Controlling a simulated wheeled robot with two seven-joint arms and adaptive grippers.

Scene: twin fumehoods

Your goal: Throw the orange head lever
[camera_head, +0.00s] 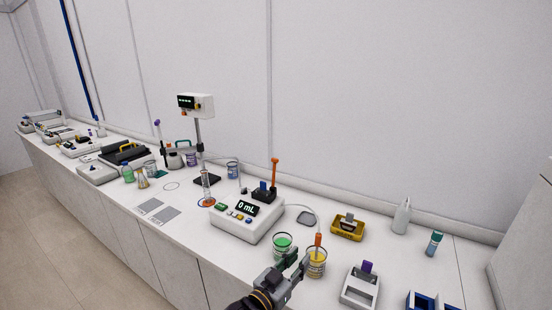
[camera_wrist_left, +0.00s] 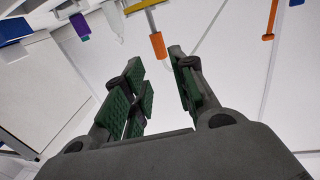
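An orange lever (camera_head: 275,172) with a rounded head stands upright on a dark base with a blue part, behind the white box with the "0 mL" display. An orange T-shaped piece in the left wrist view (camera_wrist_left: 271,20) looks like this lever, but I cannot be sure. My left gripper (camera_head: 299,259) is in front of the lever and to its right, beside the green and yellow beakers and clear of the lever. In the left wrist view its fingers (camera_wrist_left: 157,68) are apart with nothing between them. My right gripper is not in view.
A green beaker (camera_head: 282,246) and a yellow beaker (camera_head: 316,264) stand close to my left gripper. The display box (camera_head: 238,223) is to the left. A yellow tray (camera_head: 347,229) is to the right.

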